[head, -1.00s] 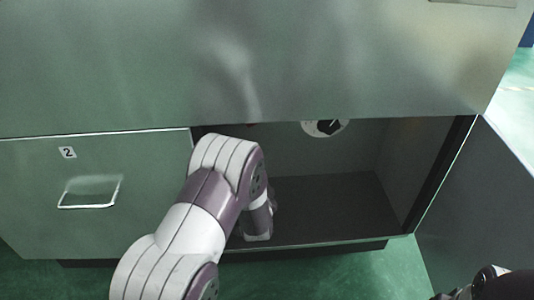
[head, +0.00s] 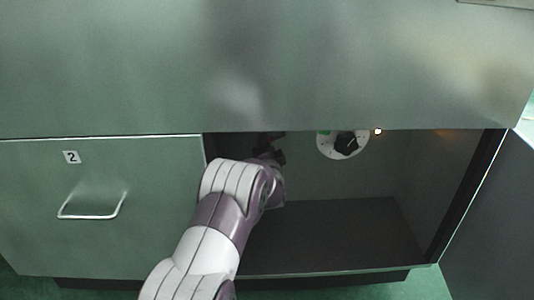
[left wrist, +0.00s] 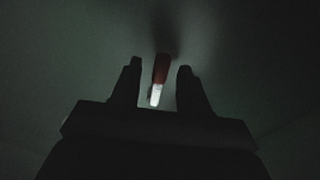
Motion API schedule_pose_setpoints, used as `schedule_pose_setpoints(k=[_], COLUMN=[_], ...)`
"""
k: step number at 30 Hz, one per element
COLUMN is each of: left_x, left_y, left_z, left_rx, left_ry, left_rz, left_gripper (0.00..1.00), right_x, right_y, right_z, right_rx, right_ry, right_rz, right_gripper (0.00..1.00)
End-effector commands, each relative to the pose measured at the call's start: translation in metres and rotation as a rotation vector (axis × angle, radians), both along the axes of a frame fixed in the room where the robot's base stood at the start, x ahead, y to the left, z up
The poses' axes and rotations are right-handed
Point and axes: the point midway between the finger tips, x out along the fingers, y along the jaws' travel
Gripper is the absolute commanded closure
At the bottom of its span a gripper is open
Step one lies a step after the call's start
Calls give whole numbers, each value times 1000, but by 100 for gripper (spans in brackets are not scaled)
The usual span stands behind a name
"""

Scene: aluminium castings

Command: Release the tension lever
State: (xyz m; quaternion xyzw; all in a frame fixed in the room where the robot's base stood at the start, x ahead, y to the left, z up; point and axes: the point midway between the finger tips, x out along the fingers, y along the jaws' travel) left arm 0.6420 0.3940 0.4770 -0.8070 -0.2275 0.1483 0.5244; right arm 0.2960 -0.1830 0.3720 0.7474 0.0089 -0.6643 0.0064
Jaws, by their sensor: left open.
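The tension lever (left wrist: 159,75) shows in the left wrist view as a short bar, red at its upper part and bright whitish at its lower end. It stands out from the dark compartment wall. My left gripper (left wrist: 160,82) is open, with one dark finger on each side of the lever and a gap visible on both sides. In the head view my left gripper (head: 268,150) is inside the open compartment, partly hidden by my arm and the upper edge. The lever cannot be made out in the head view. My right gripper is not in view.
The open compartment (head: 330,235) has a dark floor. A white dial with a black knob (head: 344,144) is on its back wall, beside a small lit lamp (head: 378,131). Drawer 2 (head: 95,215) is closed at left. An open door (head: 490,220) stands at right.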

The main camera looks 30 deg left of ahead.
Motion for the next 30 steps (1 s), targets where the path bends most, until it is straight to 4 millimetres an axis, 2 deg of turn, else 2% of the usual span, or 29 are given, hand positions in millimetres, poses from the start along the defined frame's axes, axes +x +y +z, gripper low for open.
schedule_pose_setpoints(k=[6, 8, 10, 11, 16, 21, 24, 30], left_x=[1, 1, 0, 0, 0, -1, -1, -2], left_y=[0, 0, 0, 0, 0, 2, 3, 3], left_z=[1, 1, 1, 1, 3, 18, 20, 15], left_rx=[0, 0, -1, -1, 4, 97, 166, 223], left_ry=[0, 0, -1, -1, 3, 63, 105, 136], left_rz=[0, 0, 0, 0, 0, 0, -1, 0], left_gripper=[55, 72, 94, 100, 100, 100, 100, 100], right_x=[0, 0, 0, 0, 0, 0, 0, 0], right_y=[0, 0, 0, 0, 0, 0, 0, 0], right_z=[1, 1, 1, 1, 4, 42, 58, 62], right_rx=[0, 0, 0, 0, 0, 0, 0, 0], right_ry=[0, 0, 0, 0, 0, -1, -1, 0], right_rz=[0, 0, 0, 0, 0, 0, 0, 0], right_gripper=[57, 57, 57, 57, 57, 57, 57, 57])
